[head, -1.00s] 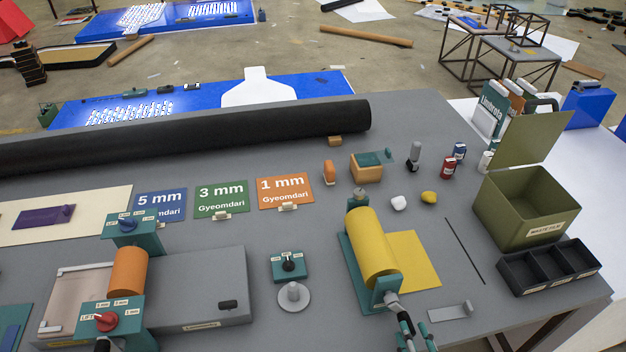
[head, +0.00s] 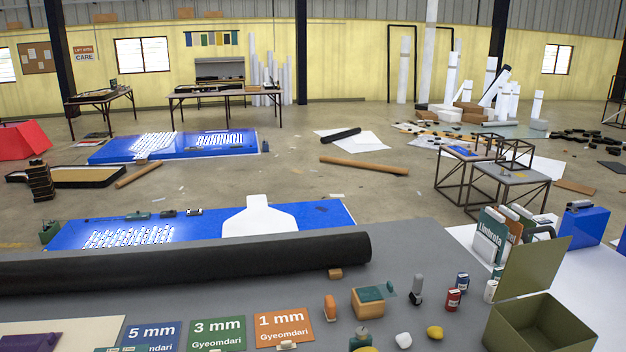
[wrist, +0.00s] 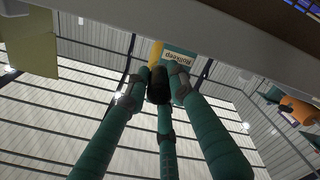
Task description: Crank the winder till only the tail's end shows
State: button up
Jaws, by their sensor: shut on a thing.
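In the wrist view my gripper (wrist: 160,76) has its teal fingers closed around a dark cylindrical knob (wrist: 158,90), which looks like the winder's crank handle. Just beyond it are a small part of the yellow roll (wrist: 155,52) and a teal winder plate (wrist: 178,58) with an upside-down label. In the head view only the top of the winder's far post (head: 362,335) shows at the bottom edge. The rest of the winder, the yellow tail and my gripper are out of that view, so the tail's length cannot be seen.
A long black roll (head: 190,258) lies across the table (head: 420,250). Coloured thickness cards, including the orange 1 mm card (head: 283,327), lie before it. A yellow lump (head: 435,332) and an open olive bin (head: 540,325) stand right of the winder.

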grip_shut()
jog(key=shift+s+a+f, duration=0.1)
jog(key=shift+a+f, duration=0.15)
jog(key=shift+a, duration=0.25)
jog(key=shift+s+a+f, duration=0.1)
jog(key=shift+a, duration=0.45)
